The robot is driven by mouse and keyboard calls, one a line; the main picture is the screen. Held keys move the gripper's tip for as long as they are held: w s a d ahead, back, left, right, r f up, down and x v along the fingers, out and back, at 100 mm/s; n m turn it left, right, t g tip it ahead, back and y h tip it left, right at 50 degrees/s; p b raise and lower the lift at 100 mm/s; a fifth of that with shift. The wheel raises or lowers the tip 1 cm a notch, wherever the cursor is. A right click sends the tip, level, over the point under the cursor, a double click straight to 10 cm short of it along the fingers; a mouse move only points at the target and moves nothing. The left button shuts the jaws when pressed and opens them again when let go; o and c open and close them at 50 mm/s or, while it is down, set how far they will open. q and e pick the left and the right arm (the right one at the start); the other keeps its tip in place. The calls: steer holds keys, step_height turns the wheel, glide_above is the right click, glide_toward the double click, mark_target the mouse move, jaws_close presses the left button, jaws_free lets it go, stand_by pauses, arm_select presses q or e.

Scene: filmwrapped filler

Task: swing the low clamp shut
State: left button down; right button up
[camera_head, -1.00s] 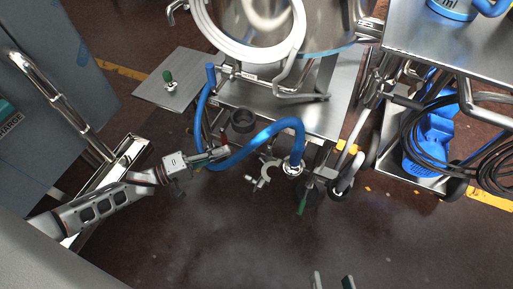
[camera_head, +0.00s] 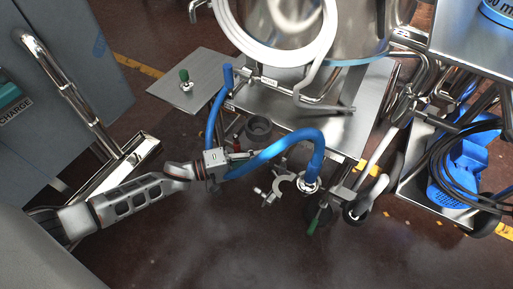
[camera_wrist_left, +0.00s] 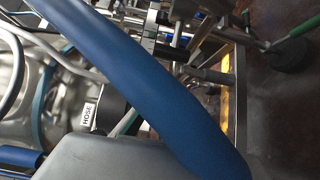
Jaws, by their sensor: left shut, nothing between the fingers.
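The low clamp (camera_head: 279,187) is a small silver C-shaped piece. In the head view it hangs open, its jaw gaping beside the hose's round end fitting (camera_head: 309,184). The blue hose (camera_head: 268,150) arches down onto that fitting. My left gripper (camera_head: 247,156) is shut and empty, left of and above the clamp and apart from it, at the hose's left part. I cannot tell if it touches the hose. In the left wrist view the hose (camera_wrist_left: 150,85) crosses close to the lens; the clamp and fingertips cannot be made out. My right gripper is out of view.
A steel vessel with a white ring hose (camera_head: 225,40) stands on a cart shelf (camera_head: 345,125) above. A green-handled valve (camera_head: 313,222) hangs right of the clamp. A trolley with a blue pump (camera_head: 455,175) is at right. The floor below the clamp is clear.

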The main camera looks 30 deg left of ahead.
mark_target(272, 184)
arm_select(q)
steer(key=shift+s+d+r, duration=0.1)
steer(key=shift+s+d, duration=0.15)
steer(key=shift+s, duration=0.3)
steer(key=shift+s+d, duration=0.25)
steer(key=shift+s, duration=0.3)
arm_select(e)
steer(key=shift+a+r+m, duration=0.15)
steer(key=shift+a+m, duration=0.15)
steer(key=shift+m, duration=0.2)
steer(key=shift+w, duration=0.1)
